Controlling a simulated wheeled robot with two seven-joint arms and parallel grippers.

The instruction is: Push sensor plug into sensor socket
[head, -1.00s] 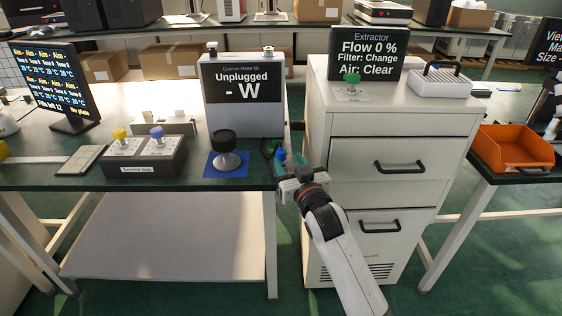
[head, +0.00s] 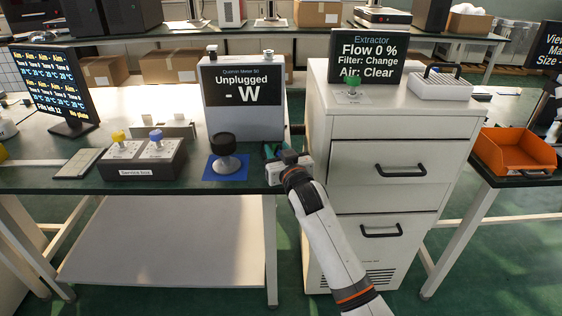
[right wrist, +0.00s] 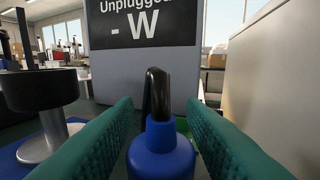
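The sensor plug, a blue cylinder (right wrist: 160,155) with a bent black top, stands upright between the green fingers in the right wrist view. My right gripper (head: 279,153) is open around it at the bench's right end, with narrow gaps on both sides. In the head view my gripper largely hides the plug. A small green part (right wrist: 187,128) shows behind the plug; I cannot tell if it is the sensor socket. The meter (head: 242,98) behind reads "Unplugged - W". My left gripper is not in view.
A black-topped knob on a metal base (head: 223,155) stands on a blue mat (head: 228,174) left of the gripper. The white extractor cabinet (head: 390,165) stands close on the right. A box with yellow and blue knobs (head: 145,160) sits further left.

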